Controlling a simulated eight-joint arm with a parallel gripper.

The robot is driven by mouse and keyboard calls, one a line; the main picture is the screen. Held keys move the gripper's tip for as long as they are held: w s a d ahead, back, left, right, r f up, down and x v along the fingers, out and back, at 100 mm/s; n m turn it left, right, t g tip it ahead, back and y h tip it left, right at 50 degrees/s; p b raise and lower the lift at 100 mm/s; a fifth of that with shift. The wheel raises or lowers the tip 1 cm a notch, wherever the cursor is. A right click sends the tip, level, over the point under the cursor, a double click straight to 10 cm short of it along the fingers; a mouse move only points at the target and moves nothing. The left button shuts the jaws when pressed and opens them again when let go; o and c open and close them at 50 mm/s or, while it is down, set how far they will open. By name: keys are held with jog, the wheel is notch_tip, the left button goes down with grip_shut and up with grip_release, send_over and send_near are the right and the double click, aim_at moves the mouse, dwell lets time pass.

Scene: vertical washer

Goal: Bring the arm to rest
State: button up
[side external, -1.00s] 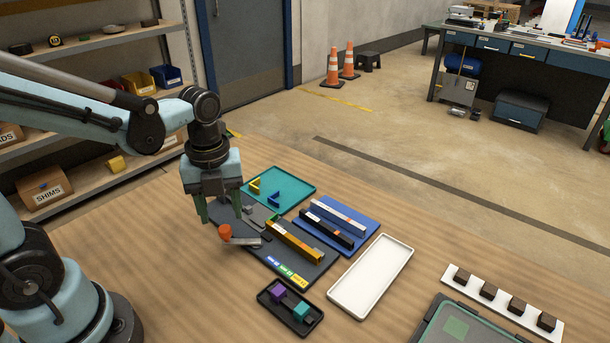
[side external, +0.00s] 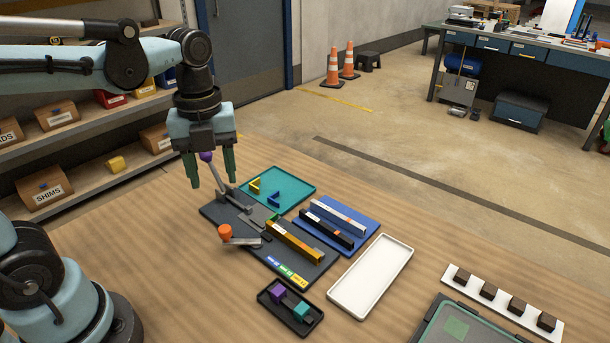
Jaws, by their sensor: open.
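My gripper (side external: 209,180) hangs above the left end of the dark fixture plate (side external: 302,265), with its two green fingers apart. A grey lever with a purple knob (side external: 206,157) rises from the fixture, and its knob shows between the fingers near the palm; I cannot tell whether they touch. An orange knob (side external: 225,232) on a short grey arm sits at the fixture's front left. A yellow bar (side external: 294,242) lies along the fixture, with blue, green and yellow labels in front of it.
Around the fixture are a teal tray (side external: 298,180) with yellow and blue pieces, a blue tray (side external: 366,222) with bars, an empty white tray (side external: 371,276) and a small black tray (side external: 271,302) with purple and teal blocks. A white strip (side external: 515,315) holds dark blocks. The wooden table is clear at left.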

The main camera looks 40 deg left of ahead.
jog(key=n+t, duration=0.2)
jog(key=n, duration=0.6)
jog(key=f+n+t, duration=0.1)
jog(key=n+t, duration=0.1)
jog(key=n, duration=0.6)
jog(key=w+f+n+t, duration=0.1)
jog(key=n+t, duration=0.2)
jog(key=n, duration=0.6)
jog(key=shift+d+f, duration=0.2)
jog(key=shift+d, duration=0.1)
